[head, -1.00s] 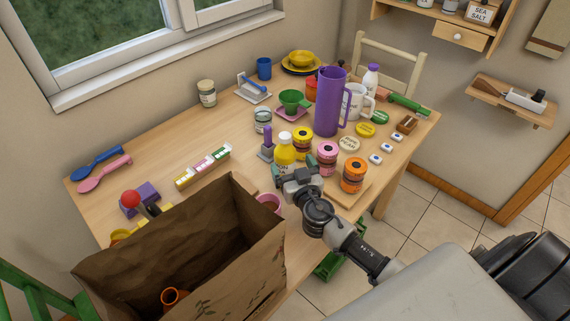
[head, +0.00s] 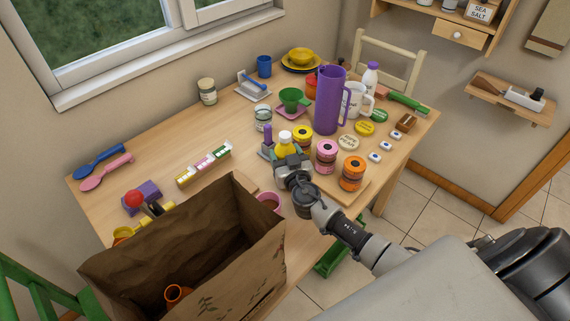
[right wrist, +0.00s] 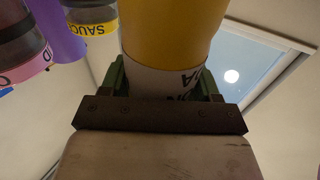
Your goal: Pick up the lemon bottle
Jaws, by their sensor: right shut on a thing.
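The lemon bottle (head: 286,144) is yellow with a white cap and stands out above my right gripper (head: 290,163) in the head view. The gripper's body hides its lower part. In the right wrist view the yellow bottle (right wrist: 172,35) with a white label fills the space between the green fingers of my right gripper (right wrist: 168,80). The fingers are closed on its two sides. Whether the bottle's base touches the table cannot be seen. My left gripper is not in view.
Spice jars with yellow, pink (head: 326,152) and orange (head: 352,172) lids stand close to the right. A tall purple pitcher (head: 330,100) is behind them. A large open paper bag (head: 190,245) stands at the front left, beside a pink cup (head: 268,202).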

